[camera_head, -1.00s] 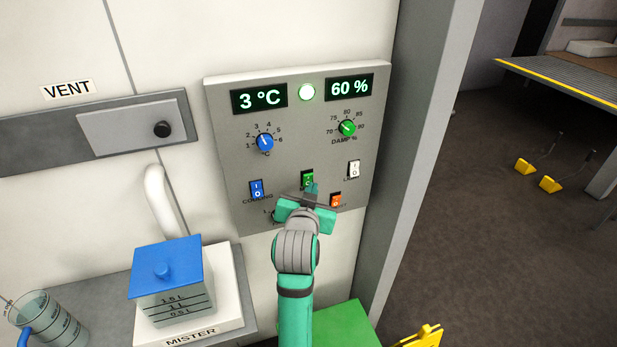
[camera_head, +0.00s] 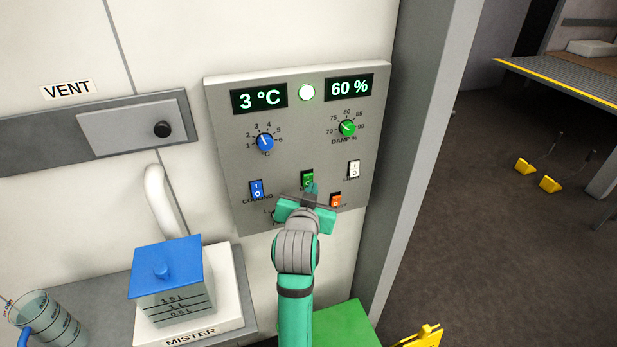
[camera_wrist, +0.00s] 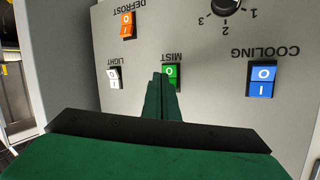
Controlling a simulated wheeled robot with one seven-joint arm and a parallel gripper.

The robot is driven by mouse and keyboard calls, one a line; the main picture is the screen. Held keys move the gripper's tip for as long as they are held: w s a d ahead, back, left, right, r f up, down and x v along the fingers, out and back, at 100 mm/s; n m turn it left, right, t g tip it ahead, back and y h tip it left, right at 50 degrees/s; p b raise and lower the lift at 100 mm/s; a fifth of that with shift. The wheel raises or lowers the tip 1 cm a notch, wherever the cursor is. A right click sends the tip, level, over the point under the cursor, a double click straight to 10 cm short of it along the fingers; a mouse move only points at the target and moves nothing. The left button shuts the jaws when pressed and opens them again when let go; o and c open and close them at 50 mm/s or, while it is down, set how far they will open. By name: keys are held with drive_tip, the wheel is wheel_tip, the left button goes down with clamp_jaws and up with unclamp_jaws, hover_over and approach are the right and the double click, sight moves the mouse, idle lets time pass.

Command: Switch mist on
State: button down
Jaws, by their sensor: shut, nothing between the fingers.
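The control panel (camera_head: 295,165) on the wall carries a green rocker switch (camera_head: 307,178), whose label is covered by my gripper in the head view. In the wrist view, upside down, the green switch (camera_wrist: 172,74) is labelled MIST. My gripper (camera_head: 313,188) is shut with nothing held, its tips at the lower part of the green switch. In the wrist view the fingertips (camera_wrist: 158,78) overlap the left side of the switch and hide part of it. I cannot tell whether they touch it.
A blue COOLING switch (camera_head: 257,190), a white LIGHT switch (camera_head: 354,169) and an orange DEFROST switch (camera_head: 336,200) surround the green one. Blue (camera_head: 265,142) and green (camera_head: 347,128) dials sit above. A mister (camera_head: 172,280) with a blue lid stands at lower left.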

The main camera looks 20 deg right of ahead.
drive_tip(key=shift+w, duration=0.15)
idle(0.3)
drive_tip(key=shift+w+r, duration=0.15)
drive_tip(key=shift+w, duration=0.1)
drive_tip(key=shift+w+r, duration=0.1)
drive_tip(key=shift+w, duration=0.25)
idle(0.7)
idle(0.3)
drive_tip(key=shift+s+f, duration=0.25)
drive_tip(key=shift+s, duration=0.55)
drive_tip(key=shift+s+d+f, duration=0.1)
drive_tip(key=shift+s+f, duration=0.2)
drive_tip(key=shift+s, duration=0.45)
drive_tip(key=shift+s+a+f, duration=0.1)
drive_tip(key=shift+s+f, duration=0.25)
drive_tip(key=shift+s, duration=0.45)
drive_tip(key=shift+s+d+f, duration=0.1)
drive_tip(key=shift+s+f, duration=0.2)
drive_tip(key=shift+s, duration=0.45)
